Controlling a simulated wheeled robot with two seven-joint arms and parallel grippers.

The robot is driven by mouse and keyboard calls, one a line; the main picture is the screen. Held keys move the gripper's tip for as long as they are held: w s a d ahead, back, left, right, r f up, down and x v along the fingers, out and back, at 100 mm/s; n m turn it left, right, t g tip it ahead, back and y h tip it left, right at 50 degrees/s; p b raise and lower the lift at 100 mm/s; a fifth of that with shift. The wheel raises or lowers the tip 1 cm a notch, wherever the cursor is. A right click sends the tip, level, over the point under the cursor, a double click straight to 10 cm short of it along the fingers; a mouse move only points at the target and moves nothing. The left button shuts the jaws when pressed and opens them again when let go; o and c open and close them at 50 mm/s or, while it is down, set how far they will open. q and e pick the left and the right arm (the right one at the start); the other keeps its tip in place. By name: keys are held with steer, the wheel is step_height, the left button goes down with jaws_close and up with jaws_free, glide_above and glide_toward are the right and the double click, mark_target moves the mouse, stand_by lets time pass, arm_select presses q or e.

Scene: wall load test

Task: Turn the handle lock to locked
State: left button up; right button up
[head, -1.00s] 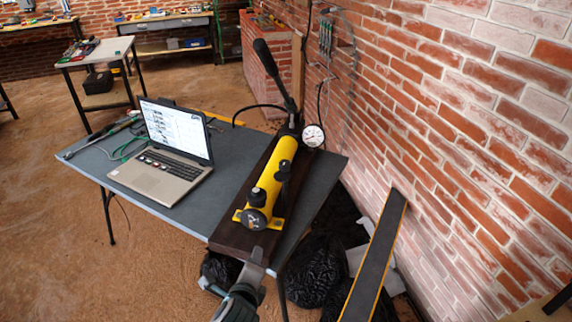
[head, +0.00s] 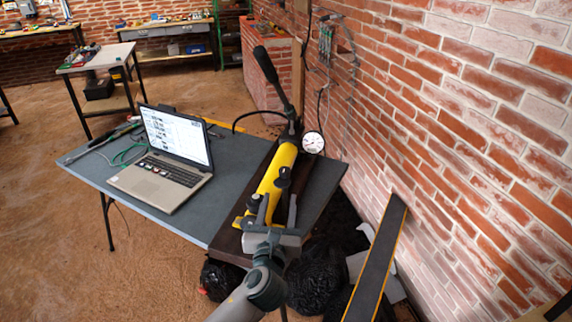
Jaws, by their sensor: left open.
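A yellow hand pump (head: 272,184) lies on a dark board (head: 312,210) at the right of the table. Its long black lever handle (head: 268,68) rises from the far end and leans left. A black knob (head: 284,174) stands on the pump's right side, near its front. I cannot tell which part is the handle lock or how it is set. My left gripper (head: 277,207) is open at the pump's near end. Its two fingers point away from me, and its body partly hides the pump's front end. I cannot tell whether it touches the pump. My right gripper is not in view.
A laptop (head: 180,140) stands open left of the pump on the grey table (head: 205,222). A pressure gauge (head: 312,142) sits at the pump's far end. A brick wall (head: 480,120) is close on the right, with a dark plank (head: 376,260) leaning against it.

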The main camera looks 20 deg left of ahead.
mark_target(285, 168)
arm_select(q)
steer(key=shift+w, duration=0.1)
steer(key=w+a+p, duration=0.1)
steer(key=w, duration=0.7)
steer(key=w+a+p, duration=0.1)
steer(key=w+a, duration=0.1)
steer(key=w, duration=0.7)
steer(key=shift+a, duration=0.25)
steer(key=c, duration=1.1)
